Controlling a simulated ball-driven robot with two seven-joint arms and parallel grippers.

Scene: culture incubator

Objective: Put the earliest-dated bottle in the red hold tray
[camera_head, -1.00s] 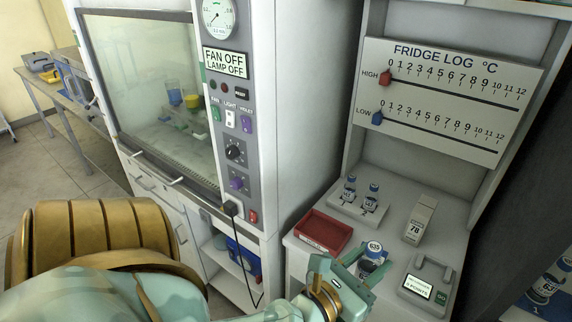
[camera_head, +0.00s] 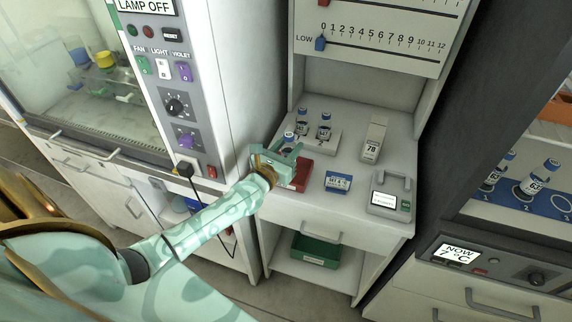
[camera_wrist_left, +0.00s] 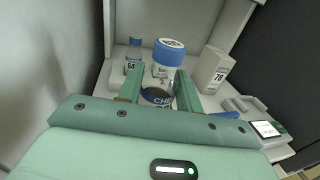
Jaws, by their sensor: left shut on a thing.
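My left gripper (camera_head: 285,150) is shut on a small bottle (camera_head: 289,138) with a blue cap. In the left wrist view the held bottle (camera_wrist_left: 168,52) stands roughly upright between the fingers; its cap has a white printed top, too small to read. In the head view the gripper is over the left part of the red hold tray (camera_head: 302,176) and hides much of it. Whether the bottle touches the tray cannot be told. Two more blue-capped bottles, a left one (camera_head: 302,121) and a right one (camera_head: 325,128), stand in a pale rack behind. My right gripper is not in view.
A green bin (camera_head: 315,250) is on the shelf below. More bottles (camera_head: 536,178) stand in the unit at right.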

